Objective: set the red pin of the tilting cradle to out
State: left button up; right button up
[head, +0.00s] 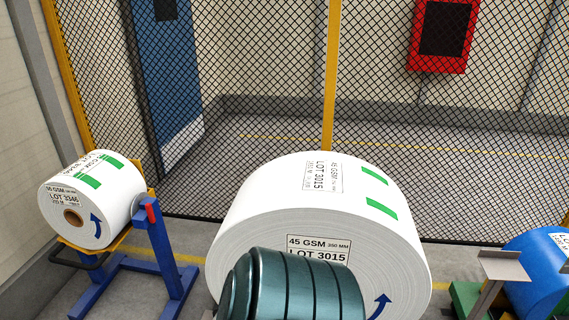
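A blue stand (156,246), which looks like the tilting cradle, is at the left. It carries a white roll marked LOT 3346 (125,205), tilted in the picture. A small red part (151,210), seemingly the red pin, shows at the top of the stand's right post, just right of the roll. It is too small to tell whether it is in or out. Neither of my grippers is in view.
A large white roll marked LOT 3015 (270,205) stands in the middle. A teal ribbed shape covers its lower front; I cannot tell what it is. A blue roll (535,265) is at the right. A mesh fence (270,60) closes the back.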

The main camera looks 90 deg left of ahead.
aim_at(151, 216)
jog(key=u, duration=3.6)
jog(key=i+j, duration=0.4)
jog(key=j, duration=0.15)
